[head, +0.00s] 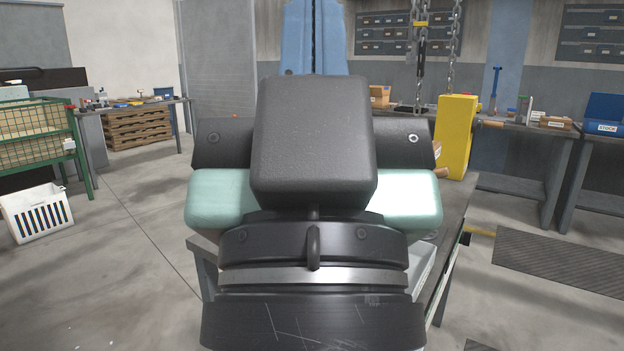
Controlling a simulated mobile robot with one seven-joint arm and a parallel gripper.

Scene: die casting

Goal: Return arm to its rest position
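My arm fills the middle of the head view, seen from close behind. My gripper (313,150) appears as a large dark block with dark, bolted parts out to both sides. Pale teal parts show to the left and right of the block, below the dark side parts. A black wrist section with a silver band lies nearest the camera. The fingertips are hidden, so I cannot tell how far apart they are or whether anything is between them.
A grey table (428,270) stands partly hidden beneath my arm. A yellow hoist block (456,137) hangs on chains at right. Workbenches (515,130) line the back. A green wire cage (35,135) and white basket (36,213) stand left. Open floor (130,260) lies between.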

